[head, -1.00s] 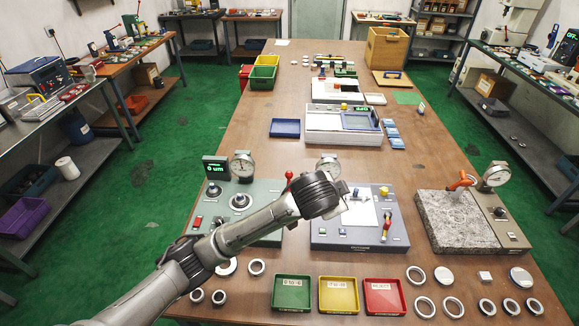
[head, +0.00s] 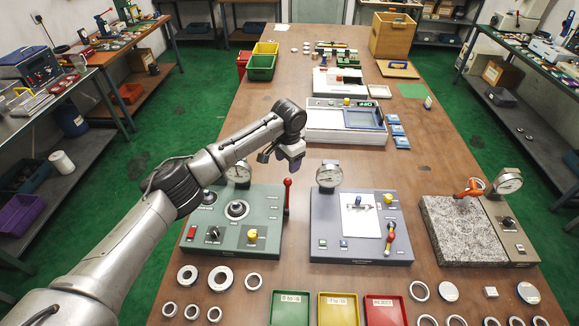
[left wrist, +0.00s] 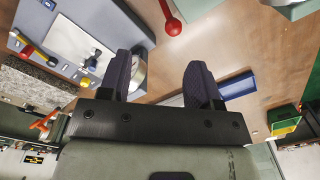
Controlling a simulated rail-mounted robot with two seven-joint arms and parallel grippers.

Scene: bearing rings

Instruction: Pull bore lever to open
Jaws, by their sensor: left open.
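A lever with a red ball knob (head: 287,182) stands upright at the right side of the green gauge station (head: 265,203). Its red knob (left wrist: 172,26) also shows at the top of the left wrist view. A second red-ended lever (head: 390,239) lies on the blue-grey station (head: 325,225); no readable label tells which is the bore lever. My left gripper (head: 293,163) is above and behind the first lever's knob, apart from it. In the left wrist view its two dark fingers (left wrist: 160,76) are spread with nothing between them. My right gripper is not in view.
A round dial gauge (head: 328,175) stands behind the blue-grey station, right of my gripper. A granite plate (head: 460,228) is farther right. Metal rings (head: 220,278) and green, yellow and red trays (head: 385,308) lie in front. A narrow table strip separates the two stations.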

